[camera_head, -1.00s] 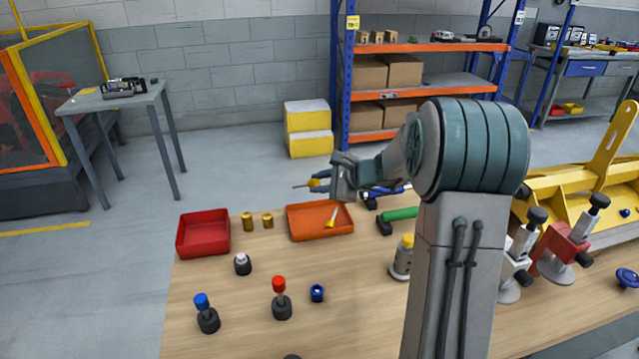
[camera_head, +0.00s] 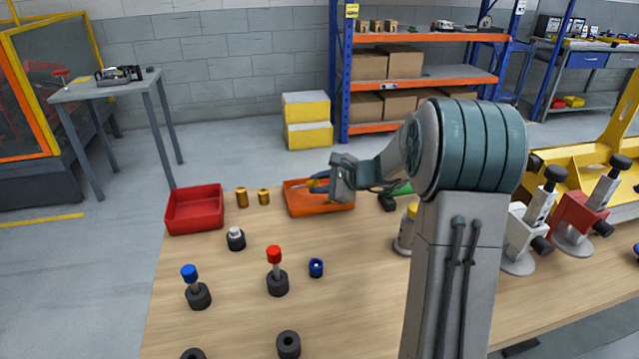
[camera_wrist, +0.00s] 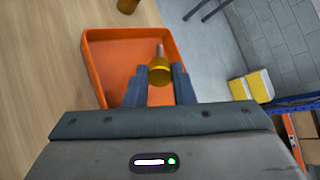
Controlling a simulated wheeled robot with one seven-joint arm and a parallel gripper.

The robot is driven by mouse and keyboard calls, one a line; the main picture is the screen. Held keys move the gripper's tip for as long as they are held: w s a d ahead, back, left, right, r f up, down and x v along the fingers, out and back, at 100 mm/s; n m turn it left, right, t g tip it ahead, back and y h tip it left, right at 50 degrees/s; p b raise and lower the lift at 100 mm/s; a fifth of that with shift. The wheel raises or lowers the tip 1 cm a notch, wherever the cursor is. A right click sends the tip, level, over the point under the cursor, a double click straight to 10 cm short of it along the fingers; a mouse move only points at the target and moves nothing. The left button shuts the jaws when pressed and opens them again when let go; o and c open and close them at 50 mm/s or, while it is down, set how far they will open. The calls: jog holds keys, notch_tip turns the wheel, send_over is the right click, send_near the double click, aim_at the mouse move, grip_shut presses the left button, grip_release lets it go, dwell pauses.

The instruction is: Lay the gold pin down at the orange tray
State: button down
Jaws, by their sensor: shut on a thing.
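The orange tray (camera_head: 318,207) lies at the far edge of the wooden table in the head view. It also shows in the wrist view (camera_wrist: 100,62), where its floor is behind my fingers. My gripper (camera_head: 318,183) is over the tray. In the wrist view my gripper (camera_wrist: 160,84) is shut on the gold pin (camera_wrist: 160,74), which has a gold head and a thinner grey shank pointing away from the palm. The pin appears above the tray; whether it touches the floor I cannot tell. My wrist hides the tray's right part in the head view.
A red tray (camera_head: 195,210) and two gold cylinders (camera_head: 242,198) stand left of the orange tray. A green-handled tool (camera_head: 398,190) lies to the right.

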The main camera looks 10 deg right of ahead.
jog(key=shift+f, duration=0.2)
jog(key=c, duration=1.1)
grip_release()
jog(key=shift+c, duration=0.2)
jog(key=v, duration=1.4)
jog(key=shift+a, duration=0.1)
jog(key=s+a+r+n+g+h+p, duration=0.2)
jog(key=s+a+n+g+p, duration=0.3)
jog(key=s+a+n, duration=0.5)
jog(key=s+r+n+g+h+p, duration=0.1)
jog(key=s+n+h+p, duration=0.3)
jog(key=s, duration=1.1)
jog(key=n+h, duration=0.2)
jog(key=n, duration=0.2)
jog(key=shift+s+r, duration=0.25)
jog(key=shift+r, duration=0.15)
